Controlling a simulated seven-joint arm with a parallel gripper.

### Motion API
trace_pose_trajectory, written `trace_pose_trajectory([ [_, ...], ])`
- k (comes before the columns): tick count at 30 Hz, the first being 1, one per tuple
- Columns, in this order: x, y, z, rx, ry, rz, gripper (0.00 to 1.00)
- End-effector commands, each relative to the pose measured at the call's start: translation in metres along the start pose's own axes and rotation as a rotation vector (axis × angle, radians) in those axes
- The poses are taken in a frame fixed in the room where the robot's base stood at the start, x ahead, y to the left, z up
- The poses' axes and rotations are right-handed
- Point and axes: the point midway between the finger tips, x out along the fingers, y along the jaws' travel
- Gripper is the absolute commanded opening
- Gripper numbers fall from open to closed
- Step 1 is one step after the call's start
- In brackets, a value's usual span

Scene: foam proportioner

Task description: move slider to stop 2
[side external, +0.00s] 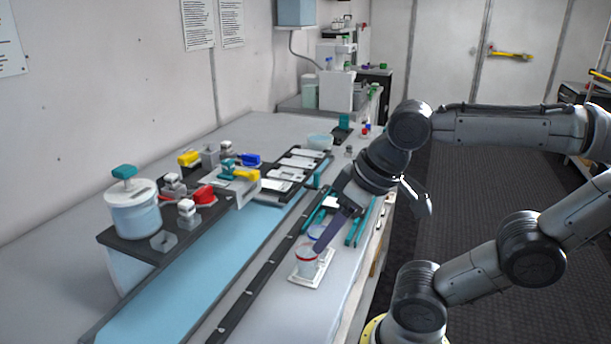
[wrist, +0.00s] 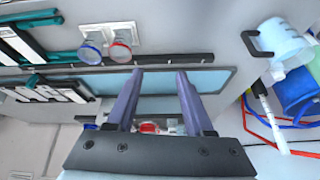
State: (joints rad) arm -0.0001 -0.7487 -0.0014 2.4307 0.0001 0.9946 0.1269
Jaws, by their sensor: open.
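I cannot tell for certain which part is the slider or which mark is stop 2. Teal rails with white parts (side external: 355,222) lie on the bench at the right, below my wrist; similar teal and white parts (wrist: 40,90) show at the left of the wrist view. My gripper (side external: 320,248) points down beside two small cups, and a dark purple finger overlaps them in the side view. In the wrist view both purple fingers of my gripper (wrist: 160,76) are apart, with nothing held between their tips. A long black strip with marks (side external: 262,281) runs beside the cups.
The red-rimmed cup (side external: 306,260) and blue-rimmed cup (side external: 316,233) stand on a white plate (side external: 311,280). A long blue panel (side external: 190,278) lies left of the black strip. A lidded pot (side external: 134,214) and several coloured fittings stand on a raised dark platform (side external: 140,250).

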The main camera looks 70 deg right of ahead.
Motion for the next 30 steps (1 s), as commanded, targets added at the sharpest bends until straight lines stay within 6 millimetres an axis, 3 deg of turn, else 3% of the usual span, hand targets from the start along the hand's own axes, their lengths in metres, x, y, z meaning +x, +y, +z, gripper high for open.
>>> trace_pose_trajectory([
  [3,-0.027,-0.002,-0.034,0.098,0.004,0.006,0.53],
  [8,-0.054,0.007,-0.091,0.281,-0.024,0.045,0.53],
  [14,-0.067,0.042,-0.171,0.541,-0.074,0.118,0.53],
  [21,-0.052,0.116,-0.246,0.834,-0.130,0.208,0.53],
  [25,-0.032,0.170,-0.271,0.981,-0.162,0.255,0.53],
  [30,0.004,0.253,-0.282,1.158,-0.208,0.312,0.53],
])
